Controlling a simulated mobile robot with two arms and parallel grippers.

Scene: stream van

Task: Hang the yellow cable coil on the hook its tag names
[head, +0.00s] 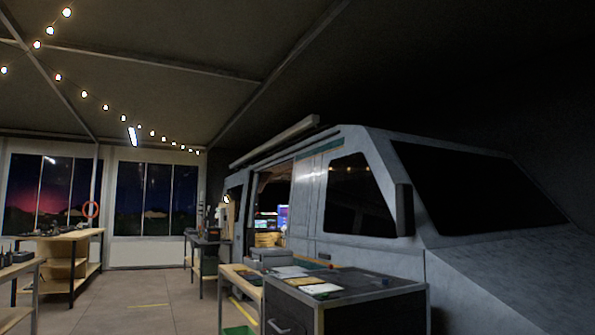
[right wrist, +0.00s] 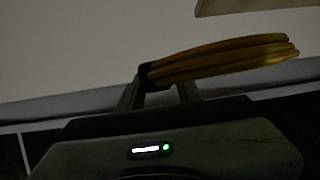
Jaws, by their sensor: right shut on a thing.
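In the right wrist view, the yellow cable coil (right wrist: 225,60) is bundled in several strands and reaches to the right from my right gripper (right wrist: 160,82). The gripper is shut on the coil's left end, where a dark band shows. The coil is held against a pale, dim background. No tag can be read on it, and no hook can be made out in either view. Neither gripper shows in the head view, and my left gripper is not in view.
A grey van (head: 330,200) with an open side door fills the right. A dark-topped workbench (head: 355,290) with papers stands before it. Floor (head: 125,295) is clear at centre left.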

